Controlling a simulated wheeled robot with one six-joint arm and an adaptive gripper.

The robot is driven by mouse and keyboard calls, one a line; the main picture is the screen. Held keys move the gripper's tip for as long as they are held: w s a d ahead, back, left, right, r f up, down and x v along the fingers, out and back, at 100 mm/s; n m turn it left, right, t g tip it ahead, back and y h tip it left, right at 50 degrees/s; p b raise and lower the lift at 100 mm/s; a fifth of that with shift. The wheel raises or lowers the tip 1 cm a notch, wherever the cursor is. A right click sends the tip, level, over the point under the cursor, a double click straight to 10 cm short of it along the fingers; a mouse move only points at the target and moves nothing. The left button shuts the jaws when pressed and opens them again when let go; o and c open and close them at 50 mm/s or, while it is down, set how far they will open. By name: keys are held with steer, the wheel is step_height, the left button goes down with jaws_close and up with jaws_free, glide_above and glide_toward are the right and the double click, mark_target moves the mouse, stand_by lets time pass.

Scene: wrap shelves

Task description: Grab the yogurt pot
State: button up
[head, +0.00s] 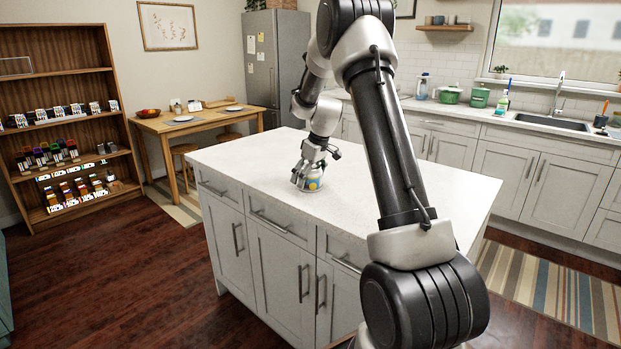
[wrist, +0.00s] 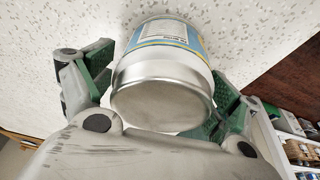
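The yogurt pot (head: 312,183) stands on the white island top in the head view, directly below my gripper (head: 307,172). In the wrist view the pot (wrist: 165,75) has a silvery lid end toward the camera and a blue, yellow and white label. My gripper's green-padded fingers (wrist: 160,95) lie one on each side of the pot, very close to it. I cannot tell whether both pads press on it.
The island top (head: 400,180) around the pot is clear. A wooden shelf (head: 65,95) with several goods stands at the left. A table (head: 195,118) is behind. A counter with a sink (head: 555,122) and green pots (head: 479,96) runs along the back right.

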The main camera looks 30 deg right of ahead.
steer(key=c, duration=0.5)
